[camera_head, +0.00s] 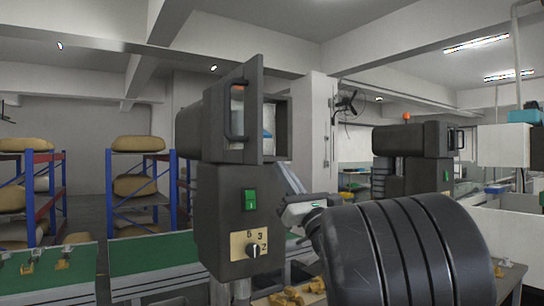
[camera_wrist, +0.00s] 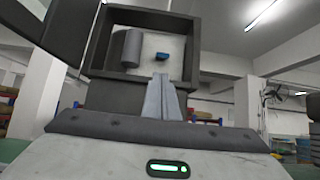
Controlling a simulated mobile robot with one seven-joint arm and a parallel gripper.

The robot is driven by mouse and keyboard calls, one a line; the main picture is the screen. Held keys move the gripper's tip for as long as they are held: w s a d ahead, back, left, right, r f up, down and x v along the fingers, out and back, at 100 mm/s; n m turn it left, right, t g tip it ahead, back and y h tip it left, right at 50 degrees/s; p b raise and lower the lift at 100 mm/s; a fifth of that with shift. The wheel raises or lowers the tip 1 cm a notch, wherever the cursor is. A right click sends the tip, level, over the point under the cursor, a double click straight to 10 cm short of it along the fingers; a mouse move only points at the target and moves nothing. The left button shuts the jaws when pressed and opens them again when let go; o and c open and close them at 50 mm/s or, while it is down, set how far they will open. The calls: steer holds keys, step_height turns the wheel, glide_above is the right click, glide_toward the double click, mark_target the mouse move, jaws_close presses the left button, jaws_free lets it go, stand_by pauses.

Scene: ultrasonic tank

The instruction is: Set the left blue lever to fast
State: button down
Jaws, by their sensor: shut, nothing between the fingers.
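No lever marked fast can be made out in either view. A dark machine (camera_head: 235,220) has an open box at its top, which also shows in the wrist view (camera_wrist: 100,72). Inside the box is a small blue piece (camera_wrist: 162,57) beside a grey cylinder (camera_wrist: 130,50). A bit of blue also shows in the box in the head view; I cannot tell whether it is a lever. My gripper (camera_wrist: 162,78) is shut and empty, its fingers pointing up at the box opening. In the head view my gripper (camera_head: 286,176) is just right of the machine, below the box.
The box's door (camera_head: 257,110) stands open with a dark handle. Below are a green switch (camera_head: 250,200) and a numbered dial (camera_head: 254,250). Green belts (camera_head: 150,265) lie at left, with blue and red racks (camera_head: 109,190) behind. A second dark machine (camera_head: 410,150) stands at right.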

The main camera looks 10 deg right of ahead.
steer(key=p+x, duration=0.3)
steer(key=x, duration=0.6)
steer(key=shift+w+a+r, duration=0.1)
steer(key=shift+w+r, duration=0.1)
steer(key=shift+w, duration=0.1)
steer(key=shift+s, duration=0.1)
steer(key=shift+s+r+g+h, duration=0.15)
steer(key=shift+r+g+h, duration=0.05)
steer(key=shift+g+h, duration=0.1)
steer(key=shift+s+r+g, duration=0.1)
steer(key=shift+r+g, duration=0.05)
steer(key=shift+g, duration=0.15)
steer(key=r+g+p, duration=0.1)
steer(key=s+r+g+h+p, duration=0.1)
steer(key=p, duration=0.1)
steer(key=r+g+h+p, duration=0.1)
steer(key=g, duration=0.1)
steer(key=shift+s+d+r+p, duration=0.1)
steer(key=shift+s+d+p, duration=0.05)
steer(key=shift+d+p, duration=0.25)
steer(key=shift+s, duration=0.15)
